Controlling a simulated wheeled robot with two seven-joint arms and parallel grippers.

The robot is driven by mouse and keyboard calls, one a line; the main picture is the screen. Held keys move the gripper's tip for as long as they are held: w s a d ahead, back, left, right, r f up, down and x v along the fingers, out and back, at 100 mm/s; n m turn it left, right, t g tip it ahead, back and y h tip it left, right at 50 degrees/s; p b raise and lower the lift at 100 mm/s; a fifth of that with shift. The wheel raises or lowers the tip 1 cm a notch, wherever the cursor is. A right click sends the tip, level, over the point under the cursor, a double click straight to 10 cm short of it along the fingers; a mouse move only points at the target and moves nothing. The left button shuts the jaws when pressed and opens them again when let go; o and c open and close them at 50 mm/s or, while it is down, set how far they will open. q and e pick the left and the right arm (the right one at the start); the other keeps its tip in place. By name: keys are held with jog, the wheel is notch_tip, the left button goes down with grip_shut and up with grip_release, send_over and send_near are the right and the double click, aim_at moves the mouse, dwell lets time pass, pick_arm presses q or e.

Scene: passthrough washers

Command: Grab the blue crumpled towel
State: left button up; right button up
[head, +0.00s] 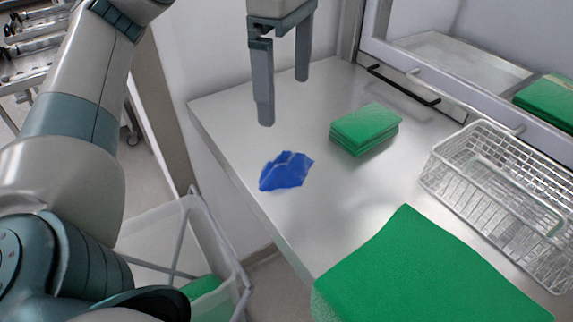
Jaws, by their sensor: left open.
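The blue crumpled towel (285,172) lies on the metal table (222,110), close to its left edge, in the head view. My left gripper (284,100) is open and empty, its two fingers pointing down. It hangs above the table, a little beyond the towel and apart from it. My right gripper is not in the picture.
A stack of folded green towels (365,130) sits right of the blue towel. A large green cloth (425,275) covers the near part of the table. A wire basket (500,190) stands at the right. A bin (215,245) stands below the table's left edge.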

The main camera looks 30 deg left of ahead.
pick_arm(q)
jog(key=p, duration=0.4)
send_over(285, 159)
notch_tip(285, 159, down, 11)
jog(key=shift+r, duration=0.2)
jog(key=shift+f, duration=0.3)
jog(key=shift+f+p, duration=0.45)
jog(key=shift+p, duration=0.2)
notch_tip(285, 159, down, 4)
jog(key=shift+r+p, duration=0.2)
jog(key=shift+p, duration=0.95)
jog(key=shift+f, duration=0.3)
jog(key=shift+c, duration=0.6)
jog(key=c, duration=0.7)
